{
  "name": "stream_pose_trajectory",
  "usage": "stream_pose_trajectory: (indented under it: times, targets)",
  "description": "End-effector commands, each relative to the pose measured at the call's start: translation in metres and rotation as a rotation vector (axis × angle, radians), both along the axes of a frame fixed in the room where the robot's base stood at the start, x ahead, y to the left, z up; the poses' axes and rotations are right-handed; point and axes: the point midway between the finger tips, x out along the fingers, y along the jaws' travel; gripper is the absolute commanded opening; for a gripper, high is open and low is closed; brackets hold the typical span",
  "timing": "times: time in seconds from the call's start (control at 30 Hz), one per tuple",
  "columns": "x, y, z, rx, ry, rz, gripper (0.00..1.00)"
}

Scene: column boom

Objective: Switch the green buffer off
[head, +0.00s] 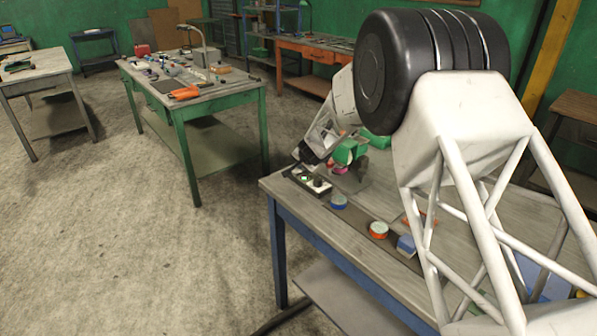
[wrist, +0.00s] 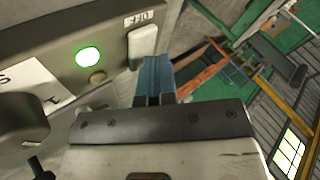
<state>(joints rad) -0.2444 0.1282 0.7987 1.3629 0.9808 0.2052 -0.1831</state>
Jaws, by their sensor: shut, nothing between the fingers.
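The green buffer (head: 347,150) stands on the near workbench in the head view, partly hidden by my arm. In front of it is a control box (head: 308,181), which fills the upper left of the wrist view (wrist: 70,35). The box has a lit green lamp (wrist: 88,56), a dark round knob (wrist: 22,120) and a pale paddle-like switch (wrist: 142,46) beside a small label that seems to read OFF. My gripper (wrist: 155,68) is shut and empty, its blue fingertips close to the pale switch. I cannot tell whether they touch it. In the head view my gripper (head: 304,155) is small and partly hidden.
A green-legged bench (head: 190,85) with tools stands apart at the left, with open floor between.

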Motion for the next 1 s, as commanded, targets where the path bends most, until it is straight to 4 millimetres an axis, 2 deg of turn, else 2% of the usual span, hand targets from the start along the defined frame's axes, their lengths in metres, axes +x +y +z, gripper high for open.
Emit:
stream_pose_trajectory:
  times: [0.37, 1.0]
  targets:
    - [0.0, -0.001, -0.003, -0.001, 0.002, 0.0, 0.0]
    - [0.001, -0.002, 0.009, -0.001, 0.002, 0.0, 0.0]
